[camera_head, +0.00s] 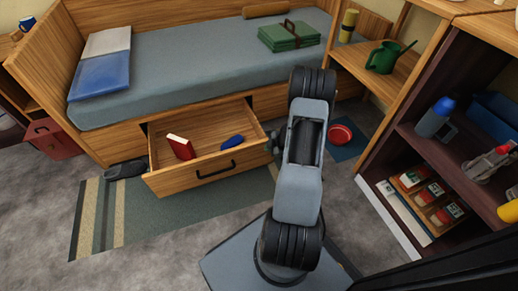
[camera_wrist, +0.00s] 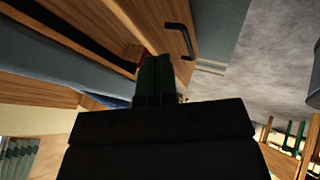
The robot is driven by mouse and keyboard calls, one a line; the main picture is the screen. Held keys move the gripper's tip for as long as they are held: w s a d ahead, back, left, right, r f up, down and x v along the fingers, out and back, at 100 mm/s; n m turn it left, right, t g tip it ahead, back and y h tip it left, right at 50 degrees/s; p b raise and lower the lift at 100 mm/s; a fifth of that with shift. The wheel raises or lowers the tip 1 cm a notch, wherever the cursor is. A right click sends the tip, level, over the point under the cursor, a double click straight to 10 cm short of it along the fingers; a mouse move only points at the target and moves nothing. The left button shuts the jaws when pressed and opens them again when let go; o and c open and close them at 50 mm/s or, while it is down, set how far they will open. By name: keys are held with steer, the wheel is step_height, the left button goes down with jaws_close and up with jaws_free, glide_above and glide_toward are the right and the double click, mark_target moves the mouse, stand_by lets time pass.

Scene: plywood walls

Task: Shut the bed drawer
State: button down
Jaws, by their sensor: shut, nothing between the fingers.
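The wooden bed drawer (camera_head: 172,184) stands pulled out from under the bed, with a black handle (camera_head: 217,170) on its front. A red book (camera_head: 181,147) and a blue object (camera_head: 233,142) lie inside it. My gripper (camera_head: 276,140) is shut and empty beside the drawer's right end, partly hidden by my arm. In the wrist view the gripper's fingers (camera_wrist: 153,80) show close to the drawer (camera_wrist: 165,33) and its handle (camera_wrist: 183,41). I cannot tell whether they touch it.
The bed (camera_head: 200,75) carries a green case (camera_head: 289,36). A striped rug (camera_head: 180,216) lies before the drawer. A red bowl (camera_head: 340,134) sits on a blue mat right of my arm. A dark shelf unit (camera_head: 440,155) stands at the right. Grey floor is open in front.

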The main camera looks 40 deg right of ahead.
mark_target(250, 149)
steer(key=shift+w+a+f+b, duration=0.25)
steer(key=shift+w+f+b, duration=1)
steer(key=shift+w, duration=0.3)
steer(key=shift+w+a+f+b, duration=0.25)
steer(key=shift+w+f+b, duration=0.75)
steer(key=shift+w+f, duration=0.45)
steer(key=shift+w+a+f+b, duration=0.25)
steer(key=shift+w+f+b, duration=0.95)
steer(key=shift+w, duration=0.45)
steer(key=shift+w, duration=0.1)
